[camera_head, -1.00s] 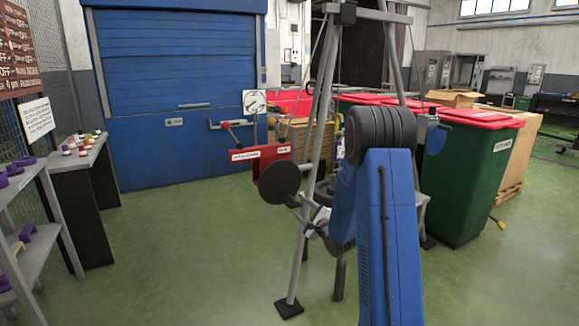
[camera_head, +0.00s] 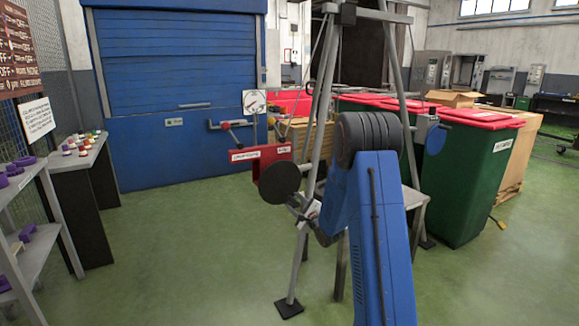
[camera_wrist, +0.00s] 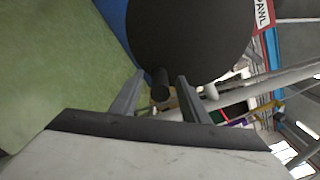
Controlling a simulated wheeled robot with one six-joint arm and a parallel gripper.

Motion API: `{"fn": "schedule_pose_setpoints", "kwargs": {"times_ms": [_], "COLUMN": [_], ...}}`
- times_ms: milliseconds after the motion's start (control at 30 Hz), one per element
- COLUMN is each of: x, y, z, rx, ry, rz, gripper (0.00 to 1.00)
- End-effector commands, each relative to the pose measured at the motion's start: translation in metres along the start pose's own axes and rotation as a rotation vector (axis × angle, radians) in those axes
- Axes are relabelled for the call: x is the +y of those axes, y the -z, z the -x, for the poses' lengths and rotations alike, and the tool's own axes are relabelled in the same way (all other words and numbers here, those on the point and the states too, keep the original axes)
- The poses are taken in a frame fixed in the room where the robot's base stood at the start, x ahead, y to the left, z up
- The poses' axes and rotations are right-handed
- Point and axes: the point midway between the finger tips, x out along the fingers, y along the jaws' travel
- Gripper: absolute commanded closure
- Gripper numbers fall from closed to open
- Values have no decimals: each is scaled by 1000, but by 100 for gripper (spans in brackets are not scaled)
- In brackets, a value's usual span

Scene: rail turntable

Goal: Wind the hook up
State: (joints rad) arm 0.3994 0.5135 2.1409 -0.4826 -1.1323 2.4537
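A red winch box (camera_head: 243,156) with white labels is fixed on a grey tripod frame (camera_head: 318,130). A dark round disc (camera_head: 279,182) sits at its front; it fills the upper middle of the wrist view (camera_wrist: 190,35). A short dark peg (camera_wrist: 160,86) stands out from the disc's lower edge. My gripper (camera_wrist: 160,82) is open, with one finger on each side of the peg and visible gaps between. In the head view, my gripper (camera_head: 308,212) is small beside the disc and partly hidden by my arm. I cannot make out the hook.
A red-knobbed lever (camera_head: 227,127) rises by the winch box. A white label reading PAWL (camera_wrist: 262,14) shows in the wrist view. A green bin (camera_head: 470,180) with a red lid stands right of the tripod. Shelves (camera_head: 35,240) stand left. The green floor between is clear.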

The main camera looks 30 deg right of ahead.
Motion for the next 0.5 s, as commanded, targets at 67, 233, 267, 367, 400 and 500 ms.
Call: {"fn": "schedule_pose_setpoints", "kwargs": {"times_ms": [67,233,267,367,400,500], "x": [0,0,0,2,4,9], "y": [0,0,0,-1,-2,-6], "z": [0,0,0,0,0,0], "rx": [0,0,0,0,0,0], "ry": [0,0,0,-1,-2,-2], "rz": [0,0,-1,-20,-39,-102], "gripper": [79,100,100,100,100,100]}}
